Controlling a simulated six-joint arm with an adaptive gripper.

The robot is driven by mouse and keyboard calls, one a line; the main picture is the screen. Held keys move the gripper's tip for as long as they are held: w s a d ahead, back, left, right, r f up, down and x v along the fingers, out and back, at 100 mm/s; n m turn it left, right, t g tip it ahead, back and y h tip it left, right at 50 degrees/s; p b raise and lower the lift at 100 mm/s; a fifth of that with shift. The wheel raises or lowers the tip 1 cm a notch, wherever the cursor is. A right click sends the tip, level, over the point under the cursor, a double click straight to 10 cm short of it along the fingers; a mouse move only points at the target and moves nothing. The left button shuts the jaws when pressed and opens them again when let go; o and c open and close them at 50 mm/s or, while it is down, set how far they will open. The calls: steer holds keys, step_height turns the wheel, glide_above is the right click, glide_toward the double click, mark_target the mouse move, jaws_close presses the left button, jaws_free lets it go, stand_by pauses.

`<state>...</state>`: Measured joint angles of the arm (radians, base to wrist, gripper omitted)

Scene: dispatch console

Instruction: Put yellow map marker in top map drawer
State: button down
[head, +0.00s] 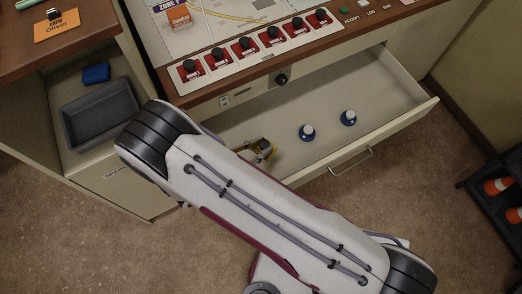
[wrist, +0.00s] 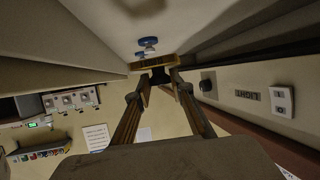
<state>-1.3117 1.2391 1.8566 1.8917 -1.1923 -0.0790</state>
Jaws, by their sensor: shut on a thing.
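The yellow map marker (wrist: 150,63) is between the fingertips of my gripper (wrist: 160,77), which is shut on it. In the head view my gripper (head: 261,150) is low at the left part of the open top map drawer (head: 345,155), and my arm link hides much of it. A bit of yellow shows there. I cannot tell whether the marker touches the drawer floor. The drawer is pulled out under the console top.
Two blue-and-white markers (head: 307,132) stand in the drawer to the right of my gripper. A row of red switches with black knobs (head: 245,49) lines the console edge above. A grey tray (head: 98,115) and a blue block (head: 96,73) sit at left. The drawer's right end is clear.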

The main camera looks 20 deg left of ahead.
steer(key=shift+f, duration=0.45)
steer(key=shift+f, duration=0.1)
steer(key=shift+f, duration=2)
steer(key=shift+f, duration=0.6)
steer(key=c, duration=1.8)
jaws_free()
steer(key=shift+o, duration=0.2)
steer(key=shift+r, duration=0.2)
steer(key=shift+r, duration=0.5)
steer(key=v, duration=1.2)
